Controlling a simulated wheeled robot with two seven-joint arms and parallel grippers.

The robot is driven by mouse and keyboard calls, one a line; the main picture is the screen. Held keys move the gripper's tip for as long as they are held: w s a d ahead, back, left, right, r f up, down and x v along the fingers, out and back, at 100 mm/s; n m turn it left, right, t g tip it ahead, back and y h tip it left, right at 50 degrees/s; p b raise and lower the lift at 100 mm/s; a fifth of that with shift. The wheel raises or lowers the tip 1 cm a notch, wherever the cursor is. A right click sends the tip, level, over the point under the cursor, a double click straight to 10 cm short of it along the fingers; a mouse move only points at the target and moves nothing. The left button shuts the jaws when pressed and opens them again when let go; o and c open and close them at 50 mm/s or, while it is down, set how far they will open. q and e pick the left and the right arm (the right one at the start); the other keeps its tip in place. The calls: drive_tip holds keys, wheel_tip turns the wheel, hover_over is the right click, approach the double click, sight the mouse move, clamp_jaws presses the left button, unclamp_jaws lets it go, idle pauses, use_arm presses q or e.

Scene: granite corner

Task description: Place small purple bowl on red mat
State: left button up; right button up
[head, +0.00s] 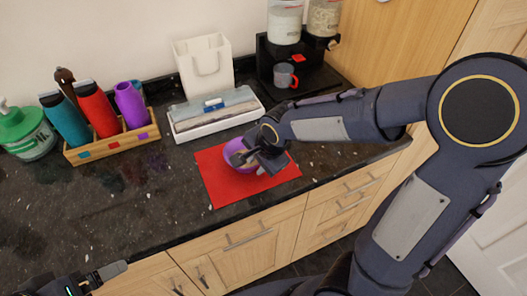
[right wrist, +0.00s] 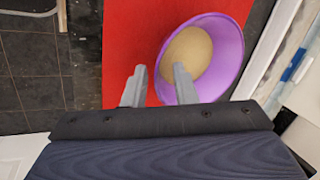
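The small purple bowl (head: 234,147) appears to rest on the red mat (head: 221,185), near its back edge and partly hidden behind my right gripper (head: 247,160). In the right wrist view the bowl (right wrist: 232,50) has a tan round area inside and shows over the red mat (right wrist: 130,35). My right gripper (right wrist: 158,85) is open, its two fingers apart. One finger overlaps the bowl's inside and the other is outside over the mat, with the near rim between them. My left gripper (head: 107,272) is at the bottom left, away from the mat; its opening is unclear.
A white tray with a blue-and-clear packet (head: 213,104) lies just behind the mat. A wooden rack (head: 110,147) with bottles stands left, beside a green-topped jar (head: 25,132). A black stand (head: 300,70) holds a grey mug (head: 285,75). The counter left of the mat is clear.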

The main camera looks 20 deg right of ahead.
drive_tip(key=v, duration=1)
drive_tip(key=s+d+f+n+t+y, duration=0.1)
drive_tip(key=s+n+y, duration=0.1)
drive_tip(key=s+n, duration=1)
drive_tip(key=s, duration=0.3)
drive_tip(key=shift+d+f, duration=0.25)
drive_tip(key=shift+d, duration=0.1)
